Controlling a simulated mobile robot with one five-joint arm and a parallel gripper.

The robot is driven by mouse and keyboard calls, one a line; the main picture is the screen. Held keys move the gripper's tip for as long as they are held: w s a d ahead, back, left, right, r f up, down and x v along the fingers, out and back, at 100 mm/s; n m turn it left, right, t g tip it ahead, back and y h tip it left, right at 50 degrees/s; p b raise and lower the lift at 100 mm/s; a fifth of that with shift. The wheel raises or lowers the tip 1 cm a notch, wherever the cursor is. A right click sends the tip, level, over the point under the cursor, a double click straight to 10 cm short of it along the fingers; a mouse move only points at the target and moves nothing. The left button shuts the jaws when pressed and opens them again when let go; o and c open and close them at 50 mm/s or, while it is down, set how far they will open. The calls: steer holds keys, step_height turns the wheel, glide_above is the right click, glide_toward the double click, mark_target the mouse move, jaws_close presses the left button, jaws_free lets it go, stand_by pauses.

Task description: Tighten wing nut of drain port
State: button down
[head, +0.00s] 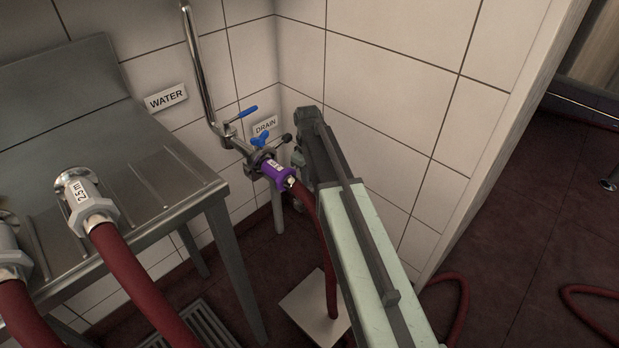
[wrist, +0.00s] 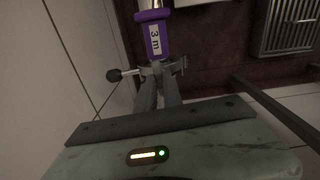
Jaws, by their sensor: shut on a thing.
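The drain port (head: 258,160) is a metal fitting below the DRAIN label, at the end of the pipework in the head view. A purple hose coupling (head: 276,174) marked 3 m sits against it; it also shows at the top of the wrist view (wrist: 153,38). A metal clamp lies at the joint. My gripper (wrist: 158,84) is shut at this clamp, on its grey wing nut (wrist: 180,65), which the fingers mostly hide. In the head view my wrist covers the fingertips. A black ball knob (wrist: 113,75) stands just left of the fingers.
Blue valve handles (head: 247,112) sit above the port, close to the tiled corner wall. A steel bench (head: 130,185) stands left, with a grey 2.5 m hose coupling (head: 85,200). A red hose (head: 326,255) hangs beside my arm. A floor grate (head: 200,325) lies below.

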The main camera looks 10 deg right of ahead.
steer(key=m, duration=0.4)
steer(key=shift+w+m, duration=0.15)
steer(key=shift+m, duration=0.15)
steer(key=m, duration=0.3)
steer(key=shift+m, duration=0.4)
steer(key=m, duration=0.8)
steer(key=shift+a+m, duration=0.1)
steer(key=shift+m, duration=0.4)
steer(key=c, duration=1.5)
jaws_free()
